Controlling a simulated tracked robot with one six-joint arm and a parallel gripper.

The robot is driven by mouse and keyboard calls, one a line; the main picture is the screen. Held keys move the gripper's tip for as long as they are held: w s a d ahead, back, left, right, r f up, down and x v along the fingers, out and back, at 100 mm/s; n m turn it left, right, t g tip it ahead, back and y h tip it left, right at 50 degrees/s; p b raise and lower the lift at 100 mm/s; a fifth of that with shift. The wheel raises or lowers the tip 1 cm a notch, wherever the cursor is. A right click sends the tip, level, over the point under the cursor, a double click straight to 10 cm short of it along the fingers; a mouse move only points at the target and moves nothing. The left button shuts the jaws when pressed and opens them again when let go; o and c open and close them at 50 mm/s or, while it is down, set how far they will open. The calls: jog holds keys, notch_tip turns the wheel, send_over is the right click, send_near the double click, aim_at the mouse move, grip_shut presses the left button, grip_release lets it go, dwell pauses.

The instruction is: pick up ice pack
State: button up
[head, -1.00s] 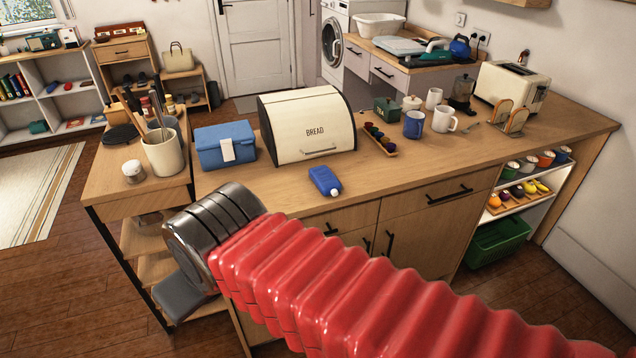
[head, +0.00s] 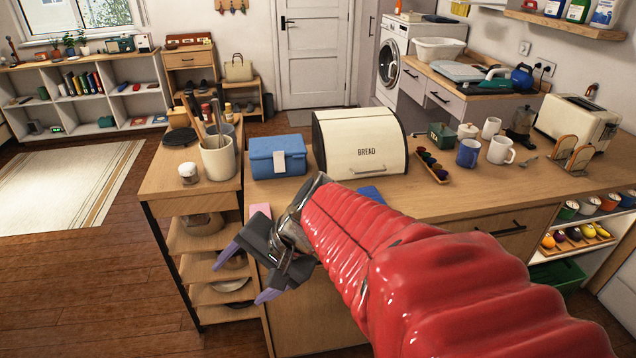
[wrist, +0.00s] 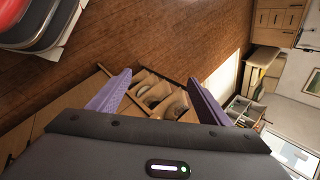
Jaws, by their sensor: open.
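The blue ice pack (head: 371,194) lies on the wooden counter in front of the bread box. In the head view only a strip of it shows, as my red arm hides the rest. My gripper (head: 250,272) is open and empty, with purple fingers. It is left of the ice pack and in front of the side shelf unit, apart from the pack. In the wrist view the open fingers (wrist: 158,80) point towards shelves with dishes, and the ice pack does not show there.
The cream bread box (head: 360,143) and a blue box with a white latch (head: 278,157) stand behind. A utensil crock (head: 218,157) and a small jar (head: 188,173) stand on the side unit (head: 165,185). Mugs (head: 468,153) are farther right. Floor at the left is clear.

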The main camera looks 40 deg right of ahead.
jog(key=w+d+f+m+t+h, duration=0.1)
jog(key=w+d+m+t, duration=0.2)
jog(key=d+m, duration=0.6)
jog(key=w+d+f+m+t+h, duration=0.1)
jog(key=w+d+m+t, duration=0.15)
jog(key=d+m, duration=0.6)
jog(key=s+d+f+m+h, duration=0.1)
jog(key=s+d+m+h, duration=0.1)
jog(key=d, duration=0.6)
jog(key=s+d+f+m+h, duration=0.2)
jog(key=s+d+m+h, duration=0.1)
jog(key=d, duration=0.5)
jog(key=s+d+f+m+h, duration=0.1)
jog(key=s+d+m+h, duration=0.2)
jog(key=s+d+m, duration=0.2)
jog(key=d+m, duration=0.1)
jog(key=d, duration=0.1)
jog(key=shift+d+f+t, duration=0.3)
jog(key=shift+d+t, duration=0.05)
jog(key=shift+d, duration=0.05)
jog(key=shift+w+m, duration=0.15)
jog(key=shift+m, duration=0.1)
jog(key=shift+x, duration=4.2)
jog(key=shift+d+f, duration=0.1)
jog(key=shift+d, duration=0.05)
